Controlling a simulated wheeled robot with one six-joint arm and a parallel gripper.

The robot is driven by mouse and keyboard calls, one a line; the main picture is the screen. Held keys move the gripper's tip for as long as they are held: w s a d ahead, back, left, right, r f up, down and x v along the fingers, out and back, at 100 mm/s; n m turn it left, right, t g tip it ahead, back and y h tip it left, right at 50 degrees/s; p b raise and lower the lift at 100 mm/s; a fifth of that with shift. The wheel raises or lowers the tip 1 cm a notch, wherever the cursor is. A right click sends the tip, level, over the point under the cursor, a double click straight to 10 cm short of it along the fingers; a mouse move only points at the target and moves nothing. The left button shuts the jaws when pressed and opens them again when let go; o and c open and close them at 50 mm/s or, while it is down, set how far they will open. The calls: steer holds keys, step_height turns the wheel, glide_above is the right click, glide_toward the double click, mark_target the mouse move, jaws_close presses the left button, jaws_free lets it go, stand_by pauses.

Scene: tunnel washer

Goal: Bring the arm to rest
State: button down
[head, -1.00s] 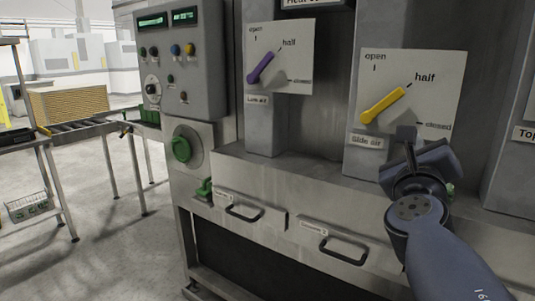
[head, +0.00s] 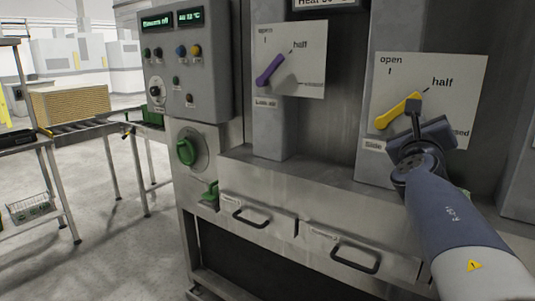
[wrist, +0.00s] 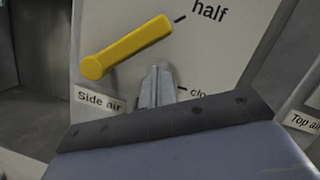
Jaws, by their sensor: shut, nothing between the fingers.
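My gripper (head: 413,108) is in front of the side air panel (head: 465,85) at the right in the head view. It is shut and empty. In the wrist view my gripper (wrist: 158,75) points at the panel just below and right of the yellow lever (wrist: 128,47). In the head view the yellow lever (head: 395,113) points up and right toward the "half" mark, and my fingers overlap its upper end. In the wrist view a gap shows between fingers and lever. The "closed" label is partly hidden behind my gripper.
A purple lever (head: 270,70) on the left panel also points toward "half". A control box (head: 185,65) with lit displays and a green knob (head: 186,151) stand further left. Drawers with black handles (head: 250,217) lie below. Open floor (head: 110,245) is at the left.

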step_height(320, 180, down, 6)
steer(key=s+d+m+h+b, duration=0.1)
steer(key=m+b, duration=0.2)
steer(key=b, duration=0.2)
steer(key=r+v, duration=0.1)
steer(key=v, duration=0.8)
steer(key=shift+s+p, duration=0.3)
steer(key=shift+p, duration=0.05)
